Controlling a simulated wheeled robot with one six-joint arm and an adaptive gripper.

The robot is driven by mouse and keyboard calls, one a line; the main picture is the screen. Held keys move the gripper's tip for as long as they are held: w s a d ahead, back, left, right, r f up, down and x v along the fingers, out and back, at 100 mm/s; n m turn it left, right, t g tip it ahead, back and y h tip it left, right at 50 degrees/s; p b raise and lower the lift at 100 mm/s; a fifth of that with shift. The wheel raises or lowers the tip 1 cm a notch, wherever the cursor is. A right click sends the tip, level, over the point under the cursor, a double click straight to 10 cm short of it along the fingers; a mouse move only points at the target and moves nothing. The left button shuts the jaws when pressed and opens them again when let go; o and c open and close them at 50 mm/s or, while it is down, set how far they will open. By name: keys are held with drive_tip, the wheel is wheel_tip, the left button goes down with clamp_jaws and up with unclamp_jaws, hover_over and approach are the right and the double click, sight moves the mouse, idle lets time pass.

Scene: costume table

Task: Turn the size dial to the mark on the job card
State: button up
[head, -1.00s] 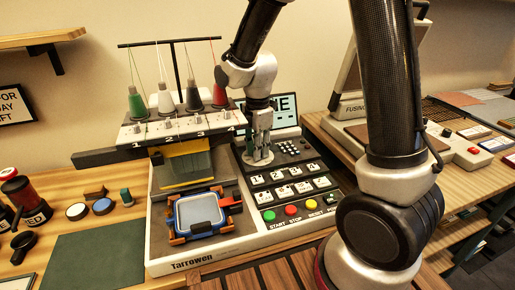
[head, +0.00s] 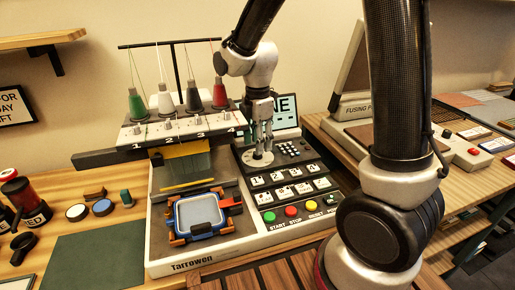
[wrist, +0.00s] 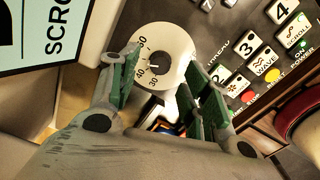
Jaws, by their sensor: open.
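The size dial (head: 258,160) is a white disc on the embroidery machine's dark control panel. In the wrist view the white dial (wrist: 160,38) shows printed numbers around its edge and a dark knob at its centre. My gripper (head: 262,146) points down at the dial in the head view. In the wrist view my gripper (wrist: 163,70) is open, with one green-padded finger on each side of the dial's centre. I cannot tell whether the fingers touch the knob. The numbers are tilted and only partly readable. I cannot make out a job card in either view.
Rows of white keys (head: 290,185) and coloured buttons (head: 291,210) lie in front of the dial. A screen (head: 286,112) stands behind it. Thread cones (head: 165,102) and a blue hoop (head: 199,212) are left. A fusing press (head: 345,108) stands on the right.

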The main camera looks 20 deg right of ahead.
wheel_tip(320, 180, up, 9)
drive_tip(key=shift+f, duration=0.1)
idle(0.5)
